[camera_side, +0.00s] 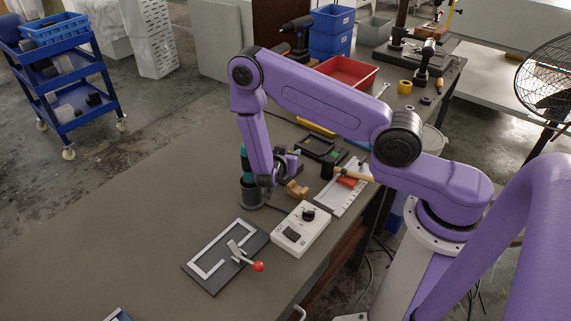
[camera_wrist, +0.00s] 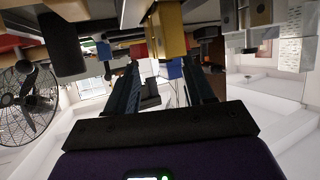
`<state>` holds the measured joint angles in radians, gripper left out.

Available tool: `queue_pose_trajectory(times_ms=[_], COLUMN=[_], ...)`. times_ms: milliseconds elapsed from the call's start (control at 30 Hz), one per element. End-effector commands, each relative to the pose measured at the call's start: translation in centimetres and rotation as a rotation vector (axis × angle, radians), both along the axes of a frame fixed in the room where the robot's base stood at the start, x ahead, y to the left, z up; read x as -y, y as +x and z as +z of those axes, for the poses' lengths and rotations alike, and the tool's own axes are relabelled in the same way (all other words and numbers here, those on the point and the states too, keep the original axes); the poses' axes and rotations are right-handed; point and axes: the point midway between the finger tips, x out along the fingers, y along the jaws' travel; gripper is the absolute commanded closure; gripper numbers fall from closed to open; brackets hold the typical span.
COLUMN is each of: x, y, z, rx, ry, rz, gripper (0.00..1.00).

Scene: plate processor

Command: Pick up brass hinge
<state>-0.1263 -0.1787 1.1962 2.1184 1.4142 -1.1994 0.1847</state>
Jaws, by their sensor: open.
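A small brass-coloured piece (camera_side: 297,188), which may be the brass hinge, lies on the bench just right of my lowered forearm in the side view. I cannot make out its leaves or pin. My gripper (camera_wrist: 163,72) shows in the wrist view with its two dark fingers spread apart and nothing clearly held between them. In the side view my gripper is small and dark beside the end of the forearm, and its fingers are hard to make out. I cannot surely find the hinge in the wrist view, which looks upside down.
A white control box (camera_side: 300,229) and a dark plate with a white frame and red-knobbed lever (camera_side: 225,257) stand in front. A teal and grey cylinder (camera_side: 249,189) stands close left of the forearm. A hammer (camera_side: 354,174) and red bin (camera_side: 346,72) lie beyond.

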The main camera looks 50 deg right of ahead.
Motion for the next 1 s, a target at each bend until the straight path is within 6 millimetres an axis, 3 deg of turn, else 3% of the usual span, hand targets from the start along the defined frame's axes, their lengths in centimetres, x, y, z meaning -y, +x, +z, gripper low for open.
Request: queue_pose_trajectory(times_ms=[200, 533, 700, 1000], x=[2.5, 3.0, 3.0, 2.9], y=[1.1, 1.3, 1.3, 1.3], z=[-1.0, -1.2, -1.2, -1.2], rx=[0.0, 0.0, 0.0, -0.001], ry=[0.0, 0.0, 0.001, 0.001], rz=[-0.002, 0.0, 0.0, 0.0], gripper=[0.47, 0.47, 1.0, 1.0])
